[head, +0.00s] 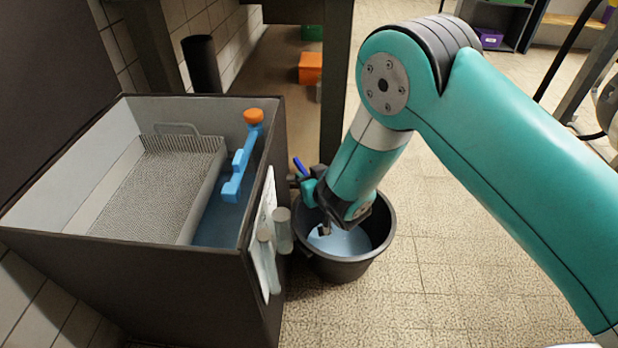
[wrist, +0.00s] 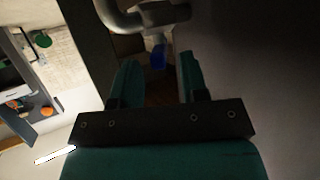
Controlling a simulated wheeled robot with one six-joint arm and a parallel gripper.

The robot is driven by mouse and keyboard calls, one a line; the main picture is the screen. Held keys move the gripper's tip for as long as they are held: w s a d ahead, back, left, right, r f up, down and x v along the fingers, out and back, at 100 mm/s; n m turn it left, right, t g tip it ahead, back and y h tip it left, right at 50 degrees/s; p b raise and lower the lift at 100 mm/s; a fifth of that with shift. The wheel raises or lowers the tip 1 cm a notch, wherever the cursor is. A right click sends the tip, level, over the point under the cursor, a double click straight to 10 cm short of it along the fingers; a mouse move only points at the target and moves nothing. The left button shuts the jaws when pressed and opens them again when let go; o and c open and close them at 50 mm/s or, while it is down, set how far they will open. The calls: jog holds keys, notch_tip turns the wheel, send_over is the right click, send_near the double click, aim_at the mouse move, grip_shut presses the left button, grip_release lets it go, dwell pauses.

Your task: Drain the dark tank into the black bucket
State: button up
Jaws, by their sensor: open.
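The dark tank (head: 180,275) stands at the left with its top open and bluish water (head: 220,222) inside. The black bucket (head: 345,270) stands on the floor against its right side, with a pale blue surface (head: 342,241) inside. A blue valve handle (head: 299,165) sticks up beside the tank wall, above the bucket's rim. My gripper (head: 308,188) is over the bucket, turned toward the tank and close to the handle. In the wrist view my gripper (wrist: 157,64) is open, with the blue handle (wrist: 158,57) beyond and between the fingers. The outlet is largely hidden.
A mesh basket (head: 155,185) and a blue float arm with an orange ball (head: 253,116) sit in the tank. Clear tubes (head: 283,232) stand on its right face. A dark post (head: 336,80) rises behind the bucket. A grey pipe (wrist: 150,16) crosses beyond my fingers. The floor at right is clear.

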jog(key=shift+w+a+f, duration=0.15)
jog(key=shift+w+a, duration=0.05)
jog(key=shift+w, duration=0.25)
grip_shut()
jog(key=m+h+b, duration=0.2)
jog(key=a+m+t+h+b, duration=0.1)
jog(key=b, duration=0.1)
jog(key=shift+s, duration=0.25)
grip_release()
